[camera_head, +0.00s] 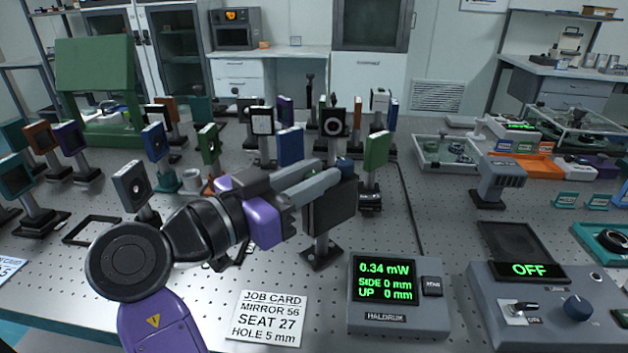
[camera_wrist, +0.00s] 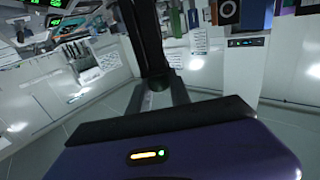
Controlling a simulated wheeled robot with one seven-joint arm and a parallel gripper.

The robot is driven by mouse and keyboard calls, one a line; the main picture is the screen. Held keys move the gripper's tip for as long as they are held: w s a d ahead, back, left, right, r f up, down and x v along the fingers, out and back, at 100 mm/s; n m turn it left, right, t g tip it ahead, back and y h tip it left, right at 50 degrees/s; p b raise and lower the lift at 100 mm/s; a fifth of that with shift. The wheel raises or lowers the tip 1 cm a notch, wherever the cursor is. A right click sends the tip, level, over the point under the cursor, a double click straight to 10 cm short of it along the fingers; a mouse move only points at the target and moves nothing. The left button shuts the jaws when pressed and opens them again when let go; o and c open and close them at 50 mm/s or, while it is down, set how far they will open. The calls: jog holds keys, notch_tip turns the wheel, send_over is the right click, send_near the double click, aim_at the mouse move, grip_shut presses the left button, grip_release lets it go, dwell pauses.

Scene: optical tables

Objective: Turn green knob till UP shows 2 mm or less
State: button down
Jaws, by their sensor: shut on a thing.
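The grey readout box (camera_head: 392,296) stands at the front of the table; its green text reads 0.34 mW, SIDE 0 mm, UP 0 mm. My gripper (camera_head: 335,176) reaches in from the left, its grey fingers shut at the back of a dark square mount (camera_head: 330,210) on a post. A small blue knob (camera_head: 345,163) shows beside the fingertips. I see no green knob plainly; the fingers hide what they hold, which appears to be the knob on this mount. In the wrist view, the gripper (camera_wrist: 158,88) and a dark upright part show, and the knob cannot be made out.
A white job card (camera_head: 268,318) lies left of the readout box. A control box (camera_head: 545,310) showing OFF stands at right. A green-plated mount (camera_head: 376,150) stands close right of the fingers. Several other mounts crowd behind and left. A dark cable runs behind the readout box.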

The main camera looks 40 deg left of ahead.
jog(key=shift+f, duration=0.15)
jog(key=c, duration=1.2)
grip_release()
jog(key=shift+s, duration=0.1)
jog(key=s, duration=0.2)
jog(key=s+a, duration=0.1)
jog(key=s, duration=0.4)
jog(key=shift+s+a, duration=0.15)
jog(key=shift+s, duration=0.05)
